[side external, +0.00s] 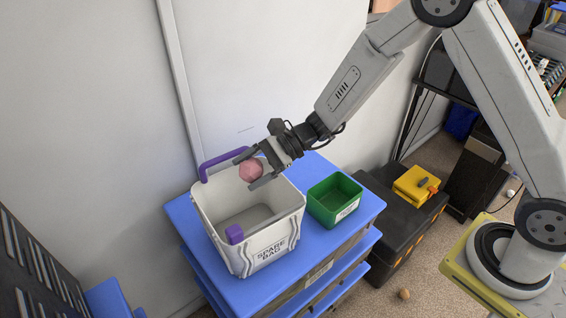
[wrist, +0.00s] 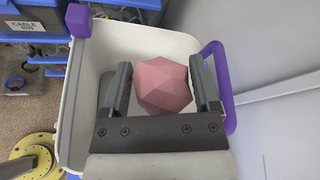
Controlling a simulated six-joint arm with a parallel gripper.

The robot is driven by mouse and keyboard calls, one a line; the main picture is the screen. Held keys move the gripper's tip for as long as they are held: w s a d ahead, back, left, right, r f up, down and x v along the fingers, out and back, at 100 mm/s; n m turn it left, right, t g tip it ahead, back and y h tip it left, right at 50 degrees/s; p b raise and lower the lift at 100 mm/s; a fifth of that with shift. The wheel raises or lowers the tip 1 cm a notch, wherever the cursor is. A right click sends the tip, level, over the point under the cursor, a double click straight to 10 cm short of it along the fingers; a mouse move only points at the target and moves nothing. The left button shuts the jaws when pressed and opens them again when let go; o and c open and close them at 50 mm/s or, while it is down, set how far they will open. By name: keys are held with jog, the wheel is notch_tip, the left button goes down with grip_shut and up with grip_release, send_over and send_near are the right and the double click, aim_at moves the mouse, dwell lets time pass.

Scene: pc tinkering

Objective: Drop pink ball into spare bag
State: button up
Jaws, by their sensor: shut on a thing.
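The pink ball (side external: 251,170) is a faceted pink sphere. My gripper (side external: 254,171) is shut on it, one finger on each side. In the wrist view the ball (wrist: 163,85) sits between the two dark fingers (wrist: 162,88). The spare bag (side external: 268,245) is a white open-topped bin with a "SPARE BAG" label and purple handles, standing on a blue cart. In the side view the ball is held at the bag's mouth, towards its back. In the wrist view the bag (wrist: 92,65) shows beneath and around the ball. The ball's exact height over the rim is hard to tell.
A small green bin (side external: 335,199) stands right of the bag on the blue cart (side external: 345,232). A black case (side external: 398,232) with a yellow box (side external: 415,185) is further right. A wall is close behind the bag.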

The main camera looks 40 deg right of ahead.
jog(key=o, duration=1)
jog(key=shift+o, duration=0.2)
jog(key=shift+d, duration=0.1)
jog(key=v, duration=0.7)
jog(key=shift+d, duration=0.25)
jog(key=shift+s, duration=0.2)
